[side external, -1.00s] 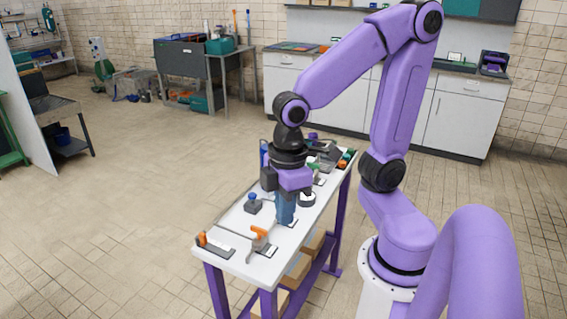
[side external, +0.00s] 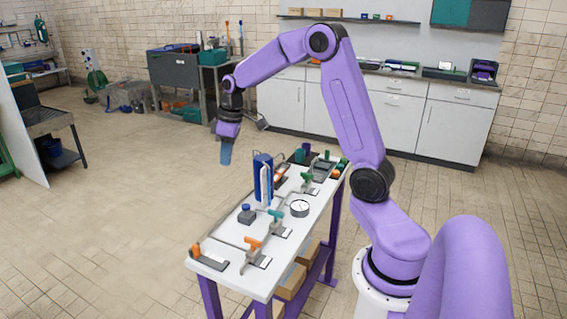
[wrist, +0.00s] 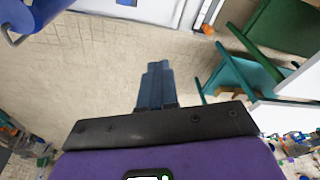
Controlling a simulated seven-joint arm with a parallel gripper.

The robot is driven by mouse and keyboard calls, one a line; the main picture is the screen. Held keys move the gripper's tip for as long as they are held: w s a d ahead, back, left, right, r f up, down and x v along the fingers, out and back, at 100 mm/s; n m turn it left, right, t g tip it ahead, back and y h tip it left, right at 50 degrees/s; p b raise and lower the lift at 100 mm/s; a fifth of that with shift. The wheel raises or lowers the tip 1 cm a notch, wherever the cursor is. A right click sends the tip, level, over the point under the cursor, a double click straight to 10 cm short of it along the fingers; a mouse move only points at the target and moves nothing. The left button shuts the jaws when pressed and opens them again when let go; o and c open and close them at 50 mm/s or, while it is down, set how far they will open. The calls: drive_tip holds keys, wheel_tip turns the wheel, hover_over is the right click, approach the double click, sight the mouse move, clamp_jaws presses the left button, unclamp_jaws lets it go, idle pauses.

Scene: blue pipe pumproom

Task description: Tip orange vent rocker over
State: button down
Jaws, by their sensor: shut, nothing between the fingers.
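Several orange-marked parts show on the white table (side external: 238,284), and I cannot tell for sure which is the vent rocker. At its front left corner, a dark, low flat part (side external: 212,260) has an orange piece (side external: 196,250) at its left end. Beside it stands an orange-handled lever (side external: 252,243) on a grey mount. My gripper (side external: 226,155) is shut and empty, raised in the air off the table's far left side, clear of these parts. In the wrist view its blue fingers (wrist: 155,88) are together over floor, with an orange-tipped part (wrist: 208,29) near the top.
A blue cylinder (side external: 263,178) stands upright on the table between my gripper and the front parts. Open floor lies left of the table.

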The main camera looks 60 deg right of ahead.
drive_tip(key=d+f+m, duration=0.1)
drive_tip(key=d, duration=0.6)
drive_tip(key=d+f+m, duration=0.1)
drive_tip(key=d, duration=0.7)
drive_tip(key=d+f+m+t, duration=0.1)
drive_tip(key=d, duration=0.7)
drive_tip(key=shift+w+f+h, duration=0.15)
drive_tip(key=shift+w+h, duration=0.25)
drive_tip(key=m, duration=0.2)
hover_over(281, 169)
drive_tip(key=s, duration=0.4)
drive_tip(key=f, duration=0.2)
drive_tip(key=shift+a+t+h, duration=0.3)
drive_tip(key=shift+a+h, duration=0.05)
drive_tip(key=shift+h, duration=0.05)
drive_tip(key=x, duration=0.9)
drive_tip(key=s+x, duration=0.1)
drive_tip(key=x, duration=0.3)
drive_tip(key=shift+d+f, duration=0.15)
drive_tip(key=shift+f, duration=0.4)
